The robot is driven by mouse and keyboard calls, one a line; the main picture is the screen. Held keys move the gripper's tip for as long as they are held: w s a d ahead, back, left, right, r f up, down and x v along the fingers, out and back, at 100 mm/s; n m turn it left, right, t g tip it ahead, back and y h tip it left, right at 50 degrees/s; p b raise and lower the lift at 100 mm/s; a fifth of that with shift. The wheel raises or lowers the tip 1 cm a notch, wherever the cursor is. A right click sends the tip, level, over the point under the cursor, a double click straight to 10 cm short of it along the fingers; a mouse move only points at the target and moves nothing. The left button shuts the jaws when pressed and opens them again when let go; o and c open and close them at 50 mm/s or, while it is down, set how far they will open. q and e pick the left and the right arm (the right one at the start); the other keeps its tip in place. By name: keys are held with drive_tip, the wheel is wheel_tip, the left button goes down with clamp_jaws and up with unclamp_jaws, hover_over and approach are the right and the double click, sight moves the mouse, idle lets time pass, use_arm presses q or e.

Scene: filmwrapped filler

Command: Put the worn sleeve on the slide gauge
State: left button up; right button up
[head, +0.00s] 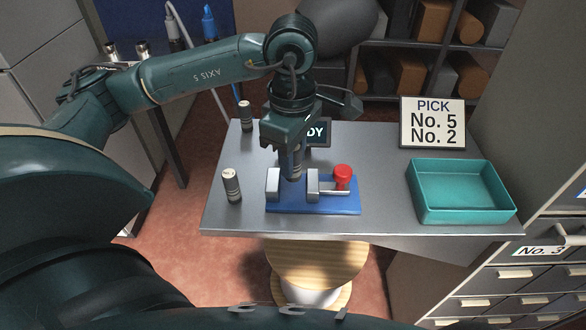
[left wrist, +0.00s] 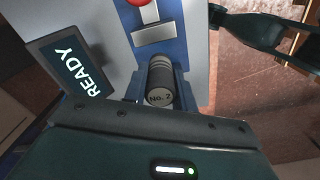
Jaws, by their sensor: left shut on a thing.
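The slide gauge is a blue base (head: 290,208) with two grey blocks (head: 272,185) and a red knob (head: 342,173), on the metal table. My left gripper (head: 293,155) points down over it, shut on a dark grey banded sleeve (left wrist: 160,82). The sleeve's end face reads "No. 2" in the left wrist view. In the head view its lower end is around the gap between the grey blocks; I cannot tell whether it touches the gauge. Two similar sleeves stand upright on the table, one at the front left (head: 232,186) and one farther back (head: 246,116).
A small display (left wrist: 76,72) behind the gauge reads "READY". A sign (head: 433,122) reads "PICK No. 5 No. 2". An empty teal tray (head: 420,203) sits at the table's right. Drawers (head: 515,273) stand at the lower right, shelves at the back.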

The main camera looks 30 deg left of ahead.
use_arm(q)
wheel_tip(320, 180, down, 3)
drive_tip(key=shift+f, duration=0.2)
drive_tip(key=shift+f, duration=0.25)
drive_tip(key=o, duration=0.7)
drive_tip(key=shift+r, duration=0.1)
drive_tip(key=shift+r, duration=0.1)
